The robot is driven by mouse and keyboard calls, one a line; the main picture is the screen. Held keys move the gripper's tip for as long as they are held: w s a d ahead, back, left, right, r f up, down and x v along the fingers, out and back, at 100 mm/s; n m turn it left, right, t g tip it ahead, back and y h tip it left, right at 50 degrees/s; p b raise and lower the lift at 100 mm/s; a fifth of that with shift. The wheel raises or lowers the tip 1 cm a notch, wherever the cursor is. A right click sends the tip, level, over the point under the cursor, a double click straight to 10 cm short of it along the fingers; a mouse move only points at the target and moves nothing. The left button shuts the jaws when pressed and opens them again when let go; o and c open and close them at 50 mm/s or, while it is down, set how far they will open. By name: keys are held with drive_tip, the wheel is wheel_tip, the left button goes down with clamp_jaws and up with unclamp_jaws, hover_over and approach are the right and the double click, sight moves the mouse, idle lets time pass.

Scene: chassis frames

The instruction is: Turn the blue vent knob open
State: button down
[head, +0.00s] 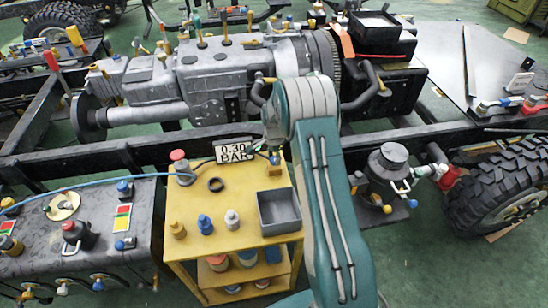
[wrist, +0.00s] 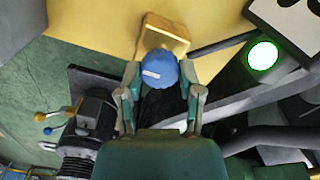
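The blue vent knob (wrist: 160,68) shows in the wrist view as a round cap with a short white mark, slightly tilted from horizontal. It sits by a brass-coloured block (wrist: 165,35). My gripper (wrist: 160,78) has one finger on each side of the knob, close to its edges. I cannot tell whether the fingers touch it. In the head view the knob (head: 274,158) is a small blue spot at the back right of the yellow cart, and my gripper (head: 268,148) is there, mostly hidden by my arm.
A "0.30 BAR" display (head: 234,150) stands beside the knob. The yellow cart (head: 222,224) holds a grey bin (head: 279,212), bottles and a black ring. A green light (wrist: 262,56) glows right of the knob. The black chassis rail runs behind the cart.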

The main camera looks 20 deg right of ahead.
drive_tip(key=shift+n, duration=0.3)
drive_tip(key=n, duration=0.3)
drive_tip(key=shift+n, duration=0.3)
drive_tip(key=n, duration=0.4)
drive_tip(key=shift+n, duration=0.3)
drive_tip(key=n, duration=0.4)
drive_tip(key=shift+w+n, duration=0.1)
drive_tip(key=shift+n, duration=2.5)
drive_tip(key=shift+c, duration=1.3)
unclamp_jaws()
